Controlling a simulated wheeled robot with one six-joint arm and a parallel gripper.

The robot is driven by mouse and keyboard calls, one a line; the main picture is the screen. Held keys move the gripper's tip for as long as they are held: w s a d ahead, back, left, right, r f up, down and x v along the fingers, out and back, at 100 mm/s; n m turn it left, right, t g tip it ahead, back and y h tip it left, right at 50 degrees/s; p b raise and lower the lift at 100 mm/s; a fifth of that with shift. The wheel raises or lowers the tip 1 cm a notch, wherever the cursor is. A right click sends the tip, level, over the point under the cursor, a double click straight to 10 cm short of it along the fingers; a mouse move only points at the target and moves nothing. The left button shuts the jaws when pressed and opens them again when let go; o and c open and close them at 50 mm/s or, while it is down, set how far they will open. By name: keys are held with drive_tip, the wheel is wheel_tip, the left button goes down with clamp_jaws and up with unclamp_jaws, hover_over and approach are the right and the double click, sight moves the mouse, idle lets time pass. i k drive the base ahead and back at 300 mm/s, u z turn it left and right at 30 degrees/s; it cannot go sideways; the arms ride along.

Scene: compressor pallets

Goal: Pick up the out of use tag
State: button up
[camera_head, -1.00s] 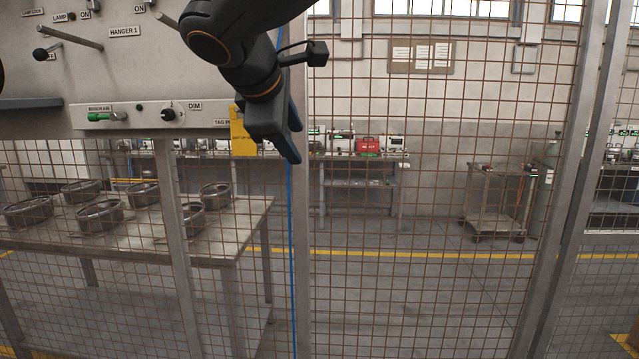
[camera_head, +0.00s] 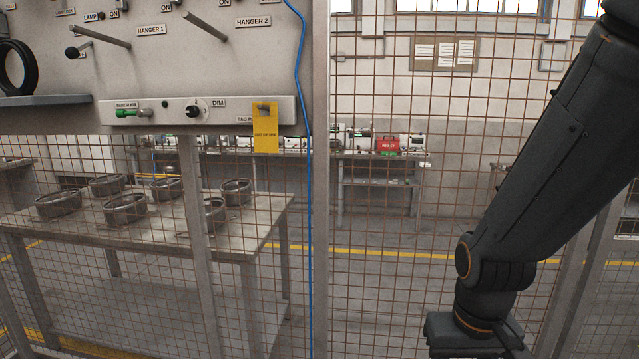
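The yellow out of use tag (camera_head: 265,134) hangs from the peg at the right end of the panel's lower strip, left of the picture's middle. It hangs upright, its printed face toward me, and nothing covers it. My gripper (camera_head: 476,347) is at the bottom edge, right of the middle, pointing down. It is well right of and below the tag, clear of it. Its fingertips are cut off by the picture's edge, so its opening is hidden. No tag shows at it.
A blue cable (camera_head: 309,200) runs down right of the tag. Behind wire mesh stands a table (camera_head: 180,240) with several metal rings.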

sight(266, 133)
drive_tip(key=u, duration=1.6)
drive_tip(key=i, duration=0.4)
drive_tip(key=z, duration=1.55)
